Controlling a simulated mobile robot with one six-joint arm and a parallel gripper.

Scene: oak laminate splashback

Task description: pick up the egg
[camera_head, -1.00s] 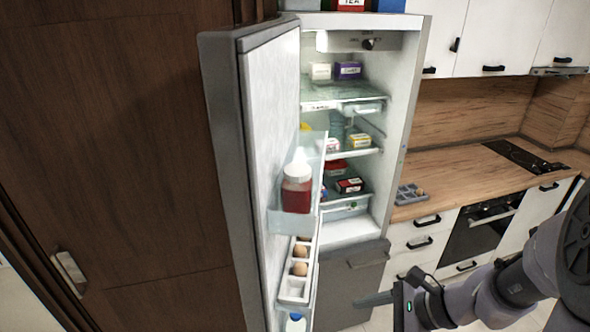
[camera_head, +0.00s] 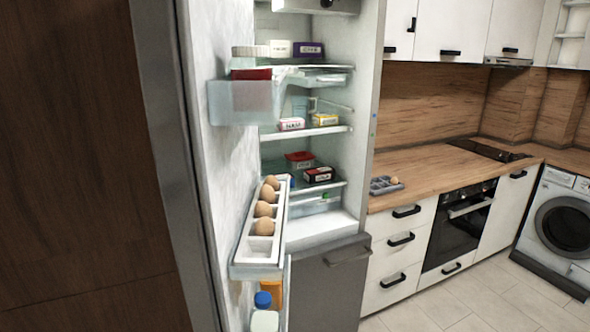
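Several brown eggs stand in a row in a white egg holder (camera_head: 262,246) on the open fridge door's shelf. The nearest egg (camera_head: 264,227) sits just behind an empty slot, with another egg (camera_head: 263,209) behind it. One more egg (camera_head: 394,180) rests in a grey tray (camera_head: 379,188) on the wooden counter to the right. The frames do not show which egg is the task's. My gripper is not in view.
The open fridge door (camera_head: 225,170) stands at left. A clear door bin (camera_head: 240,103) is above the eggs; bottles (camera_head: 265,318) are below. Fridge shelves (camera_head: 330,131) hold several packages. The counter (camera_head: 450,165) is mostly clear; floor (camera_head: 460,310) is free at right.

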